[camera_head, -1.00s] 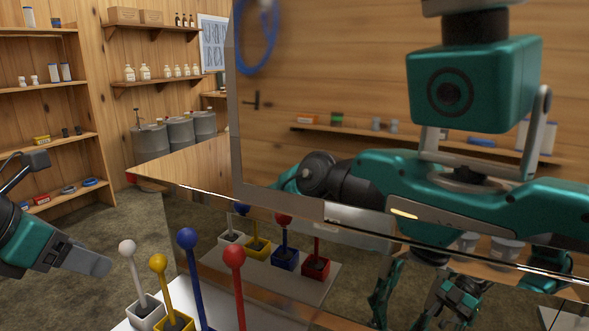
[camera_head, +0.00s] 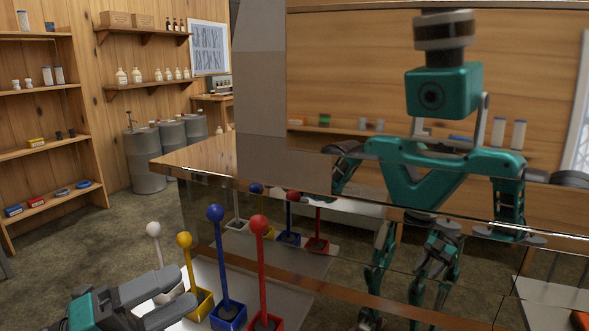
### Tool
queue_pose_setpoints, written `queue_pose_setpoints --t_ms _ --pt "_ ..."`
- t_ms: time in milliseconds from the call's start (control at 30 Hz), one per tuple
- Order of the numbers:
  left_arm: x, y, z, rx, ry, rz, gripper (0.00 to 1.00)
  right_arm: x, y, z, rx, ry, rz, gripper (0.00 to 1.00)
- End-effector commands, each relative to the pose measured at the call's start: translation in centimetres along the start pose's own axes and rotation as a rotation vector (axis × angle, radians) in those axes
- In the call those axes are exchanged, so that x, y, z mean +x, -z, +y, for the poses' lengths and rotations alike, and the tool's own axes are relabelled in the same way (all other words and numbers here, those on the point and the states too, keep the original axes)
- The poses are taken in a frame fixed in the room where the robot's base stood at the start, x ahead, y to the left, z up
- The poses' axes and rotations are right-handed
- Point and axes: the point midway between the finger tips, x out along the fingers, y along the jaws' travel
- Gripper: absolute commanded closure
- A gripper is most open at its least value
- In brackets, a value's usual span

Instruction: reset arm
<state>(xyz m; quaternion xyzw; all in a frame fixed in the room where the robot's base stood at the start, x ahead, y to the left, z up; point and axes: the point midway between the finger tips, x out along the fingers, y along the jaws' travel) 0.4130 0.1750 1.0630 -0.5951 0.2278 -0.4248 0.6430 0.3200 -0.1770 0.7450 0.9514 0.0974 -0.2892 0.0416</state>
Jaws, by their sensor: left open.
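My left gripper (camera_head: 168,299) comes in at the lower left of the head view. Its jaws are open with nothing seen between them, close to the left end of a row of levers. The white lever (camera_head: 154,230) stands just beyond the fingers, and its base is partly covered by them. The yellow lever (camera_head: 185,241), blue lever (camera_head: 216,213) and red lever (camera_head: 259,224) stand upright to the right in matching coloured boxes. I cannot tell whether the gripper touches the white or yellow box. My right gripper is not seen directly.
A shiny metal evaporator (camera_head: 300,171) fills the right side and mirrors my body and the levers. Grey drums (camera_head: 145,160) stand behind at the left. Wooden shelves (camera_head: 45,145) with small goods line the left wall. Open floor (camera_head: 105,235) lies between.

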Motion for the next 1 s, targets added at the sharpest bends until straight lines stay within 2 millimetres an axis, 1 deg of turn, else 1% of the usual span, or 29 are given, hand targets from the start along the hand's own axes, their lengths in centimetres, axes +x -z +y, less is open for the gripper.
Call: queue_pose_setpoints --t_ms 33,67,100,167,200,233,267,300,367,400,467,500,600,700,800,1000 --pt "-0.5 -0.4 1.6 -0.171 0.058 -0.123 0.39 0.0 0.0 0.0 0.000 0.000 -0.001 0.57" --pt "-0.9 -0.8 2.5 -0.267 0.086 -0.200 0.39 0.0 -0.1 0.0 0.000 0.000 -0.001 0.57" --pt "-1.6 -1.2 4.2 -0.399 0.115 -0.304 0.39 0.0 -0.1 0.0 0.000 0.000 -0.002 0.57" --pt "-3.0 -1.4 7.3 -0.601 0.137 -0.466 0.39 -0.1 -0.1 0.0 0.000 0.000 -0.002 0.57" --pt "-4.2 -1.2 9.8 -0.737 0.139 -0.577 0.39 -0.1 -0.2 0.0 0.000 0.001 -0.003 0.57" --pt "-5.1 -0.7 11.9 -0.840 0.133 -0.660 0.39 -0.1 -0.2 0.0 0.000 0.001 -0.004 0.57" --pt "-6.0 0.0 13.9 -0.937 0.123 -0.738 0.39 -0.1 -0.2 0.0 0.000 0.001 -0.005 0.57" --pt "-7.1 1.2 16.4 -1.056 0.103 -0.832 0.39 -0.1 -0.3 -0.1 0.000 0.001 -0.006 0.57" --pt "-8.6 3.3 19.7 -1.212 0.065 -0.951 0.39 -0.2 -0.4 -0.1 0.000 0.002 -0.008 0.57" --pt "-9.4 5.0 21.6 -1.306 0.038 -1.019 0.39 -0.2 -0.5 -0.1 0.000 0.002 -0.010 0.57" --pt "-10.4 7.4 23.9 -1.425 -0.004 -1.104 0.39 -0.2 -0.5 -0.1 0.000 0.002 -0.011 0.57" --pt "-10.9 8.9 25.1 -1.493 -0.031 -1.150 0.39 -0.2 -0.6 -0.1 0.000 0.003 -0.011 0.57" --pt "-11.8 11.8 27.1 -1.614 -0.084 -1.229 0.39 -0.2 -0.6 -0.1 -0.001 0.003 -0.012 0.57" --pt "-12.2 13.4 27.9 -1.676 -0.113 -1.267 0.39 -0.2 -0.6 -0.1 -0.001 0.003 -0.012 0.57" --pt "-12.3 13.9 28.2 -1.695 -0.123 -1.278 0.39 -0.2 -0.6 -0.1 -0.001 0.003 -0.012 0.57" --pt "-12.3 13.9 28.2 -1.692 -0.122 -1.277 0.39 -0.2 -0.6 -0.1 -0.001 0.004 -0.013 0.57"
